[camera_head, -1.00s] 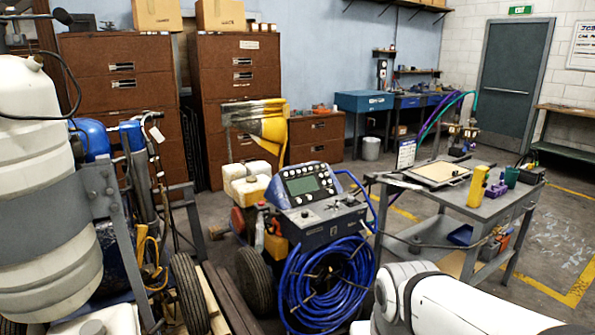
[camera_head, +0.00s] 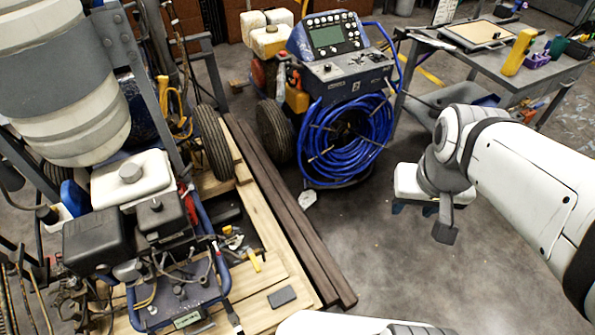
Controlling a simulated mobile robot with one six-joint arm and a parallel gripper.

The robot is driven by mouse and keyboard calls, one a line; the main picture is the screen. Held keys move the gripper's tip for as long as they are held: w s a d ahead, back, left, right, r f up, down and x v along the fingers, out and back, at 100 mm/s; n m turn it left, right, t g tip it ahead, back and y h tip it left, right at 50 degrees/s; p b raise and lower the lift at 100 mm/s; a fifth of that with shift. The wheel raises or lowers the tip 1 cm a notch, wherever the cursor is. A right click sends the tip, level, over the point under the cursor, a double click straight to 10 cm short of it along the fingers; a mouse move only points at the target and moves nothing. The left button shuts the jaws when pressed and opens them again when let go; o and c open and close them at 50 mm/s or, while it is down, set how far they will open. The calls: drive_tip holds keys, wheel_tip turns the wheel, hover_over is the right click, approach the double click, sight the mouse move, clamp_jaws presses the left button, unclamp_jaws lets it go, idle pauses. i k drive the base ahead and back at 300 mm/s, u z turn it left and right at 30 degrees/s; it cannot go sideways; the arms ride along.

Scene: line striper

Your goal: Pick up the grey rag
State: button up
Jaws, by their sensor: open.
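I cannot pick out the grey rag for certain. A small flat dark grey piece (camera_head: 282,297) lies on the pale boards at bottom centre, and its shape looks more like a block than loose cloth. A small pale grey piece (camera_head: 309,198) lies on the floor by the hose reel; what it is cannot be told. My gripper (camera_head: 441,228) hangs down at the end of my white arm, right of centre. It is open and holds nothing that I can see. It is well apart from both pieces, and part of it is hidden by the wrist.
A machine with a blue hose reel (camera_head: 345,140) stands at centre. Dark brown beams (camera_head: 285,215) lie beside the pale boards. An engine unit (camera_head: 150,230) and a large white tank (camera_head: 70,90) fill the left. A grey workbench (camera_head: 480,60) stands upper right. Floor right of the beams is clear.

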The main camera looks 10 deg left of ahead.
sight(286, 295)
drive_tip(key=z, duration=1)
drive_tip(key=k, duration=1.85)
drive_tip(key=u, duration=0.95)
drive_tip(key=i, duration=1)
drive_tip(key=u, duration=0.1)
